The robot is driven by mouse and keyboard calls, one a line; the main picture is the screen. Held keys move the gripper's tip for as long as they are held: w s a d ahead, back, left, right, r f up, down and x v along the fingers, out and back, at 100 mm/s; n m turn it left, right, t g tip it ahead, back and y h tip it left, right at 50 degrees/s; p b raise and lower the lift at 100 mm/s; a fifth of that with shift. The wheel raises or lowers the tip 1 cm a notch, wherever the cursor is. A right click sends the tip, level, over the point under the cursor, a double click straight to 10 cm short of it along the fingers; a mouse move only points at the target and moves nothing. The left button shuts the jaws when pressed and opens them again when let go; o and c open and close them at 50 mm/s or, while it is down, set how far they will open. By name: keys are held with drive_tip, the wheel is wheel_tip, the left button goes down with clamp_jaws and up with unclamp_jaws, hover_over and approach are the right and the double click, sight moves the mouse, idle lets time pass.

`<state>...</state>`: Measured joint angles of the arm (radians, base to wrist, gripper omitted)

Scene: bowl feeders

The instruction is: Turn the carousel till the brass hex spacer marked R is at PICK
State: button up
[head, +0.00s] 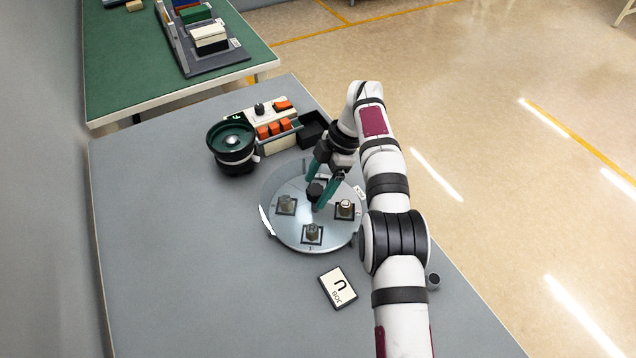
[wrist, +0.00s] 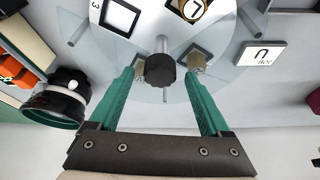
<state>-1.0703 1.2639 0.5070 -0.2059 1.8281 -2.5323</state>
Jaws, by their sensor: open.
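The carousel (head: 286,231) is a pale round disc on the grey table, with a dark knob (head: 315,193) at its centre. My gripper (head: 314,192) is open, its teal fingers on either side of the knob, which also shows between them in the wrist view (wrist: 160,70). Metal parts sit in black-framed squares: one at left (head: 287,204), one in front (head: 312,232), one at right (head: 345,208). In the wrist view a brass-coloured part (wrist: 190,8) bears a dark mark, cut by the top edge. I cannot make out an R or the word PICK.
A card (head: 338,287) with a large U-like letter and JOB lies in front of the carousel. Behind stand a dark green bowl feeder (head: 232,140), a control box (head: 275,130) with orange switches and a black bin (head: 312,130). The table's left front is clear.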

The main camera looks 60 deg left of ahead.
wheel_tip(320, 180, up, 4)
drive_tip(key=shift+r, duration=0.1)
drive_tip(key=w+d+r, duration=0.7)
drive_tip(key=d, duration=0.2)
drive_tip(key=s+a+r+m+y, duration=0.2)
drive_tip(key=a+r+m, duration=0.1)
drive_tip(key=a+m, duration=0.2)
drive_tip(key=shift+t, duration=0.4)
drive_tip(key=x, duration=1.6)
drive_tip(key=shift+s+a, duration=0.1)
clamp_jaws()
